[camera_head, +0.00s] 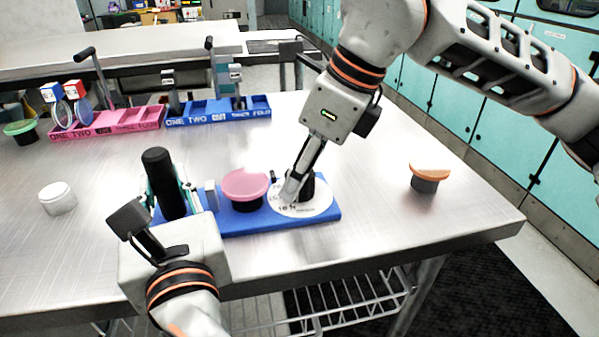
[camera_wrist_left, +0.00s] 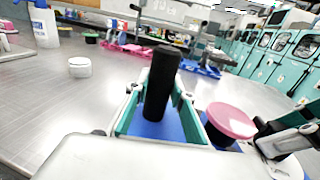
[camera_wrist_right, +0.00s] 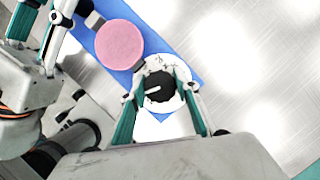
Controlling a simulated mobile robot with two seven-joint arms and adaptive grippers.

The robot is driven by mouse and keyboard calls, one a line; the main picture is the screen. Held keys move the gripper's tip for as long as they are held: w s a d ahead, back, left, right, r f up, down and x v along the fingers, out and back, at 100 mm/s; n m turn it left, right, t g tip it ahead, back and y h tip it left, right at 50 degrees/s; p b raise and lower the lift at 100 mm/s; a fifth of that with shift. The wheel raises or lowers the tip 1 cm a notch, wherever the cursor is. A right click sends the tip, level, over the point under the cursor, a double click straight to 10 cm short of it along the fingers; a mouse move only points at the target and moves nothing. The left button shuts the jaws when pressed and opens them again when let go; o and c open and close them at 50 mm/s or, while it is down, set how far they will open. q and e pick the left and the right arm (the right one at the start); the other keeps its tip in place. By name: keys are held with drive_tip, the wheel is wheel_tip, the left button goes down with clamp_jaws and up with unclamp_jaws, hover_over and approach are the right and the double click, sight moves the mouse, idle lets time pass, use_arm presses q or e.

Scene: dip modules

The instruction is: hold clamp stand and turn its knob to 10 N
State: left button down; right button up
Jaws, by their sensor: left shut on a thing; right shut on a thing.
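The clamp stand has a blue base (camera_head: 240,224) lying along the table's front edge. A black upright post (camera_head: 163,180) rises at its left end, and a pink round pad (camera_head: 246,184) sits in the middle. At its right end is a black knob (camera_wrist_right: 160,98) on a white dial (camera_head: 318,208); "10 N" is legible on the dial's near side. A white mark on the knob shows in the right wrist view. My left gripper (camera_wrist_left: 160,106) is shut on the post. My right gripper (camera_head: 297,187) reaches down from above and is shut on the knob, partly hiding it.
An orange-topped dark pad (camera_head: 430,176) stands to the right, and a white round container (camera_head: 57,198) to the left. Pink (camera_head: 110,122) and blue (camera_head: 215,112) trays stand further back. The table between is clear.

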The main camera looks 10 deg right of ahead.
drive_tip(key=shift+m+t+h, duration=0.5)
drive_tip(key=shift+m+h, duration=0.1)
drive_tip(key=shift+m, duration=1.5)
drive_tip(key=o, duration=1.1)
drive_tip(key=v, duration=1.2)
drive_tip(key=shift+a, duration=0.1)
